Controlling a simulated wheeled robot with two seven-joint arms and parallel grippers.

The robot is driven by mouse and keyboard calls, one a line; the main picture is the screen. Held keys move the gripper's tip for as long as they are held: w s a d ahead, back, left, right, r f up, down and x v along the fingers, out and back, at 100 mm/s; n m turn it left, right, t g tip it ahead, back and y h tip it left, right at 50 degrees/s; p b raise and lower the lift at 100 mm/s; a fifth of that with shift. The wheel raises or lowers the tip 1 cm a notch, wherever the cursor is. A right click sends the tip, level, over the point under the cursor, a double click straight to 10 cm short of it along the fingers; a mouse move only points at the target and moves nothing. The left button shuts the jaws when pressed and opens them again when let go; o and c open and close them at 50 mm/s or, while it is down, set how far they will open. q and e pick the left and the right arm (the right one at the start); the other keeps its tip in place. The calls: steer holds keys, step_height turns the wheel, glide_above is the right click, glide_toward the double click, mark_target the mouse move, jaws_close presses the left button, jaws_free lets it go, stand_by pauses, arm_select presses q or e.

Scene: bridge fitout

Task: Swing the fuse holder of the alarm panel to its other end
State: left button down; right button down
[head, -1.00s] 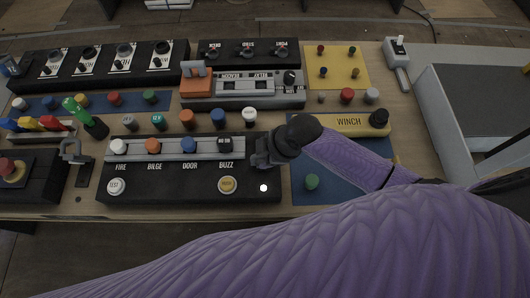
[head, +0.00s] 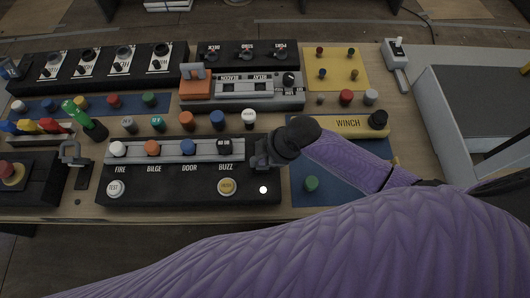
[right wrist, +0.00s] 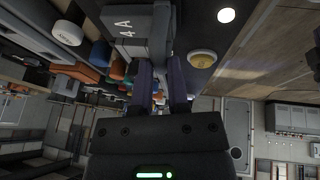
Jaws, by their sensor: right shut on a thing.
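The alarm panel (head: 150,190) is a black box at the front middle of the head view, labelled FIRE, BILGE, DOOR and BUZZ, with a grey strip of coloured knobs. My left gripper is not in view.
A round yellow button (head: 227,187) and a white TEST button (head: 115,188) sit on the panel's front. A lit white dot (head: 263,190) is just below my gripper. A row of coloured knobs (head: 187,121) stands behind the panel. The yellow WINCH bar (head: 347,126) lies to the right.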

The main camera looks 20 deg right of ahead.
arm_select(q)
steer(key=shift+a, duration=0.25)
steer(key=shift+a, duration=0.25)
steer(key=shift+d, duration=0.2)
